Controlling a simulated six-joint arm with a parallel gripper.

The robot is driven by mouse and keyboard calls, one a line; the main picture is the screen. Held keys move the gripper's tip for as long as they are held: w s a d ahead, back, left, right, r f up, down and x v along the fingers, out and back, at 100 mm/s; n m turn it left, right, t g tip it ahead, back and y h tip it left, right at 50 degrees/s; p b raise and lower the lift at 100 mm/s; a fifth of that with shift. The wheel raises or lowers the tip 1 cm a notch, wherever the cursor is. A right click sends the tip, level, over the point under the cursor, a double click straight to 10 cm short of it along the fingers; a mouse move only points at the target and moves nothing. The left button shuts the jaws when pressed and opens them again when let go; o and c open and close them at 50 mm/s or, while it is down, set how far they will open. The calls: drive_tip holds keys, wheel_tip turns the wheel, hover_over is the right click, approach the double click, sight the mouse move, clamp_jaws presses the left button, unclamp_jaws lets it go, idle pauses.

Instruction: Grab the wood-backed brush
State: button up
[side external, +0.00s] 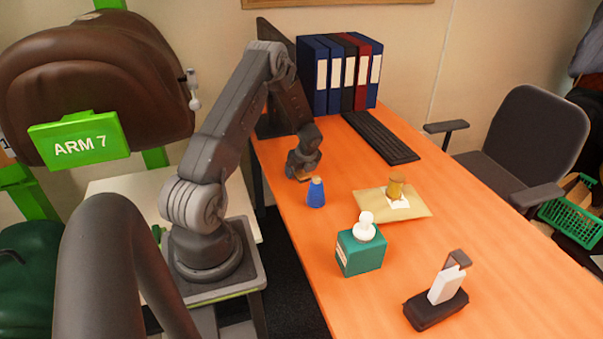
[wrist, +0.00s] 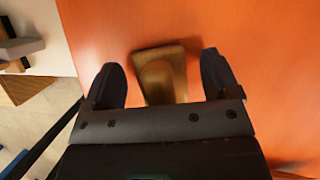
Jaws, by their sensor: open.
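The wood-backed brush (wrist: 162,76) appears as a blurred brown block on the orange table. In the wrist view it lies between the two fingers of my gripper (wrist: 165,80), with a gap to each finger. My gripper is open. In the side view my gripper (side external: 298,176) points down near the table's left edge, and only a small tan bit of the brush shows under it. How high the fingertips are above the table is hard to tell.
A keyboard (side external: 380,137) and binders (side external: 340,75) are behind.

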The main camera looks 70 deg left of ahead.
drive_tip(key=c, duration=1)
drive_tip(key=shift+r, duration=0.1)
drive_tip(key=shift+c, duration=0.2)
